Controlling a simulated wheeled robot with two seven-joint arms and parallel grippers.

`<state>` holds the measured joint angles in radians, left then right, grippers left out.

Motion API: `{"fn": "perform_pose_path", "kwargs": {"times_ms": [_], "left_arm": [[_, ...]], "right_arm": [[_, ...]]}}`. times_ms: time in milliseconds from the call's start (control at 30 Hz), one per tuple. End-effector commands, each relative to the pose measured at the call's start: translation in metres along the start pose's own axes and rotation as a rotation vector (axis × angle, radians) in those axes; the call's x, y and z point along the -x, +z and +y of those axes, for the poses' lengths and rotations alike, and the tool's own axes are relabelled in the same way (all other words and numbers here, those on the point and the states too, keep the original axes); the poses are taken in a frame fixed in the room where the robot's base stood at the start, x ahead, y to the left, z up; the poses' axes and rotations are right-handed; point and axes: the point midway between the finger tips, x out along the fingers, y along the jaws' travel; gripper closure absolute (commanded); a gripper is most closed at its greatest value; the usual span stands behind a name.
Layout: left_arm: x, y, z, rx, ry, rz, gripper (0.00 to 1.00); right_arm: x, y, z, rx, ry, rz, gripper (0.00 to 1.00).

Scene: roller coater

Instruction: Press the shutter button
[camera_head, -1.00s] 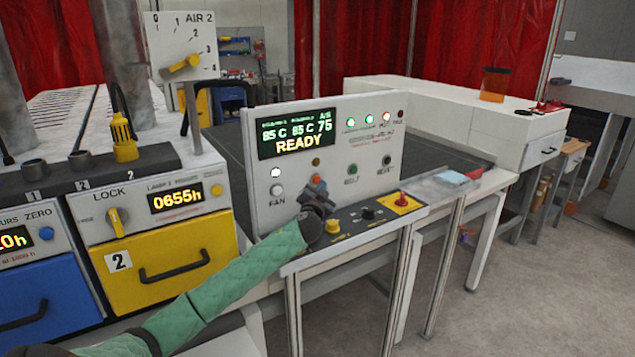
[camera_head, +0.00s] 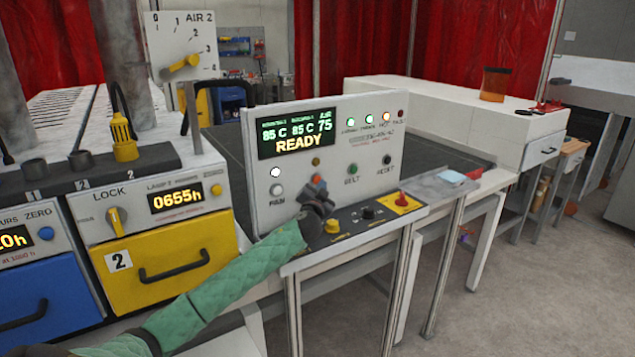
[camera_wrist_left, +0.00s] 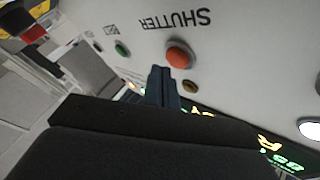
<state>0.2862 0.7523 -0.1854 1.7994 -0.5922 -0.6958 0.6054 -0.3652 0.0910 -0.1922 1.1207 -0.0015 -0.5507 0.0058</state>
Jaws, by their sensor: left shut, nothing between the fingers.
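The shutter button is a round orange-red button (camera_wrist_left: 179,55) below the word SHUTTER, which appears upside down in the left wrist view. In the head view the button (camera_head: 316,180) shows just above my left gripper (camera_head: 318,190) on the white control panel (camera_head: 262,205). My left gripper is shut with nothing in it. In the left wrist view its fingertips (camera_wrist_left: 162,72) are close beside the button, seemingly a little short of it; I cannot tell whether they touch. My right gripper is not in view.
A green button (camera_wrist_left: 122,48) and a small amber lamp (camera_wrist_left: 190,86) are near the shutter button. The display (camera_head: 296,133) reads READY. Below, a ledge carries a yellow button (camera_head: 332,226), a black knob (camera_head: 368,213) and a red switch (camera_head: 402,199) on yellow.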

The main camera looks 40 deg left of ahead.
Motion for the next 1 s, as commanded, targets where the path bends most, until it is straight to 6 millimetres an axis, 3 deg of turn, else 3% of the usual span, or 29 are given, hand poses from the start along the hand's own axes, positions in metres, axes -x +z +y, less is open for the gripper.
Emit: {"fn": "perform_pose_path", "kwargs": {"times_ms": [1000], "left_arm": [[-0.0072, 0.0052, -0.0056, 0.0, 0.0, 0.0, 1.0]], "right_arm": [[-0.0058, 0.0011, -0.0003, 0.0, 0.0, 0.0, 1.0]]}}
